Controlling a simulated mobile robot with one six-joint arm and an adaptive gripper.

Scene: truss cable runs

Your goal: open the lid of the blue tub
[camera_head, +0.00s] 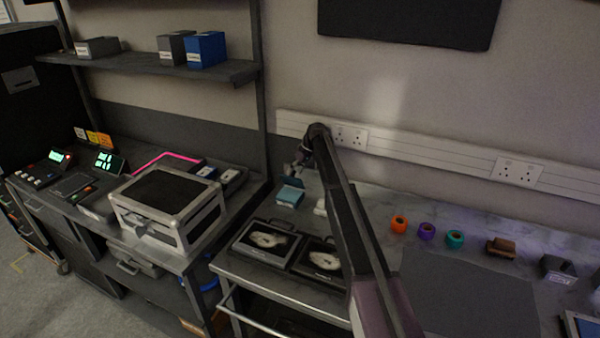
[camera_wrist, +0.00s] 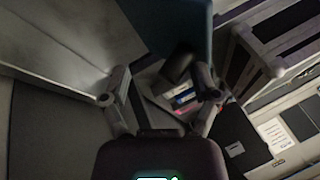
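A small light-blue tub (camera_head: 288,198) stands on the grey worktop near the wall. A darker teal flap that looks like its lid (camera_head: 293,182) stands raised at its back edge. My gripper (camera_head: 298,167) is just above and behind this flap; whether they touch I cannot tell. In the wrist view my gripper (camera_wrist: 160,78) has its two fingers spread apart with nothing clearly held between them. A blue panel (camera_wrist: 172,22), probably part of the tub or lid, fills the top middle, just beyond the fingertips.
A small white item (camera_head: 320,207) sits right of the tub. Two black trays (camera_head: 266,243) lie in front. A silver case (camera_head: 168,205) stands on the left bench. Tape rolls (camera_head: 426,231) and a grey mat (camera_head: 465,292) lie right. A wall socket rail (camera_head: 430,155) runs behind.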

